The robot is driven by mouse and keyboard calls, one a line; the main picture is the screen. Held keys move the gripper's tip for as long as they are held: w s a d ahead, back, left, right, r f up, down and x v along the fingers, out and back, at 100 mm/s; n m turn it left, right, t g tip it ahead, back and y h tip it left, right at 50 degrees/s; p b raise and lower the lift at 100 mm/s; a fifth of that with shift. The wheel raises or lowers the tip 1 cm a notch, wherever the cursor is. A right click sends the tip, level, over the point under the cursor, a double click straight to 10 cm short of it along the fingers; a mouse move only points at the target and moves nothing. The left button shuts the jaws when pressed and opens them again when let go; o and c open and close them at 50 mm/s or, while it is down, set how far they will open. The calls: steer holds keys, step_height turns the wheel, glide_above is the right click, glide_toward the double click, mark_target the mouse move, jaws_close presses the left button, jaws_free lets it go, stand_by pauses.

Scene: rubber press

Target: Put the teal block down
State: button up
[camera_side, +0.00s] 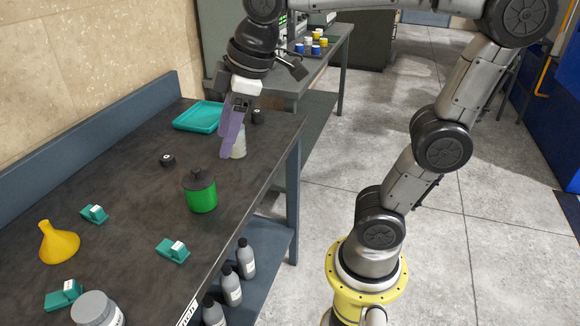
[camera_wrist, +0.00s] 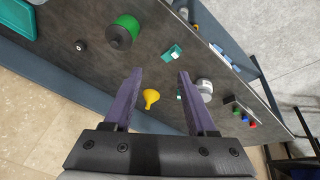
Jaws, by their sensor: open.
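Three teal blocks with white labels rest on the dark table in the side view: one near the funnel (camera_side: 94,214), one nearer the right edge (camera_side: 172,251) and one at the front (camera_side: 63,295). In the wrist view one teal block (camera_wrist: 172,53) shows clear above the fingers, and a sliver of teal shows beside the right finger. My gripper (camera_side: 227,156) points down over the far part of the table, in front of a pale translucent container (camera_side: 239,147). Its purple fingers (camera_wrist: 160,75) are apart in the wrist view with nothing between them. No block is in the gripper.
A teal tray (camera_side: 199,117) lies at the back. A green jar with a dark lid (camera_side: 202,196), a yellow funnel (camera_side: 59,243), a grey-lidded jar (camera_side: 96,309) and a small black knob (camera_side: 168,160) stand on the table. Several bottles (camera_side: 246,258) stand on the lower shelf.

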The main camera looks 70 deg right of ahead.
steer(key=s+d+f+m+t, duration=0.1)
steer(key=s+d+f+m, duration=0.2)
steer(key=s+f+m, duration=0.3)
steer(key=s+f, duration=0.1)
steer(key=s, duration=0.3)
steer(key=shift+s+m+h, duration=0.3)
steer(key=shift+m, duration=0.1)
steer(key=shift+d, duration=0.1)
stand_by(0.9)
steer(key=shift+o, duration=0.4)
